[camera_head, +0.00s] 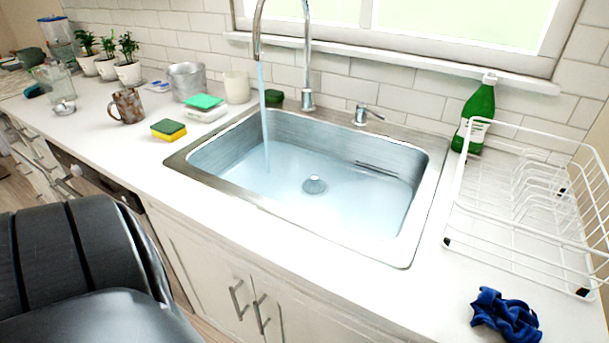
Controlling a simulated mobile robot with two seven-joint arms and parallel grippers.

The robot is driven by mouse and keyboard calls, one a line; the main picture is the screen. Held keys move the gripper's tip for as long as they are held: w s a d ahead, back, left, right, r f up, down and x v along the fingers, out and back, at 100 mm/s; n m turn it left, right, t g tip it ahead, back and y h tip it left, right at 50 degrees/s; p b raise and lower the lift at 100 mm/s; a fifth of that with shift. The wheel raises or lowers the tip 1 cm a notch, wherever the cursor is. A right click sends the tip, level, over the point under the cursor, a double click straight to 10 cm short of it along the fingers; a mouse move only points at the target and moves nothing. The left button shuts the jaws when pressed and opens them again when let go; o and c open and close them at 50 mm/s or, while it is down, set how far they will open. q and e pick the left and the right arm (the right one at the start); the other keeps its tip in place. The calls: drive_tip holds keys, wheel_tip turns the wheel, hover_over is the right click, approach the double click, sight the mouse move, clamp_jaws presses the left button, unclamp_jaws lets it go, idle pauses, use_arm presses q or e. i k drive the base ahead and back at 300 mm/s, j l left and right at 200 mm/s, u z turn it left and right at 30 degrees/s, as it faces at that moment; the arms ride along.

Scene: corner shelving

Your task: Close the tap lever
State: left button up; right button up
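The tap lever (368,114) is a small metal handle on a short base behind the sink, to the right of the faucet. Its arm points to the right. The tall curved faucet (308,60) stands at the back of the sink. A blue stream of water (264,120) runs from its spout into the metal sink (420,200). The drain (314,185) shows in the basin floor. Neither of my grippers is in view.
A green bottle (478,112) stands right of the lever, beside a white dish rack (520,215). A blue cloth (506,315) lies at the front right. Sponges (168,129), a mug (127,106) and potted plants (128,72) stand left. The counter in front of the sink is clear.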

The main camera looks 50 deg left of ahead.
sight(362, 107)
drive_tip(key=l+u, duration=0.15)
drive_tip(key=u, duration=0.25)
drive_tip(key=l+u, duration=0.15)
drive_tip(key=u, duration=0.25)
drive_tip(key=l+u, duration=0.2)
drive_tip(key=u, duration=0.2)
drive_tip(key=i+u, duration=0.15)
drive_tip(key=i, duration=0.35)
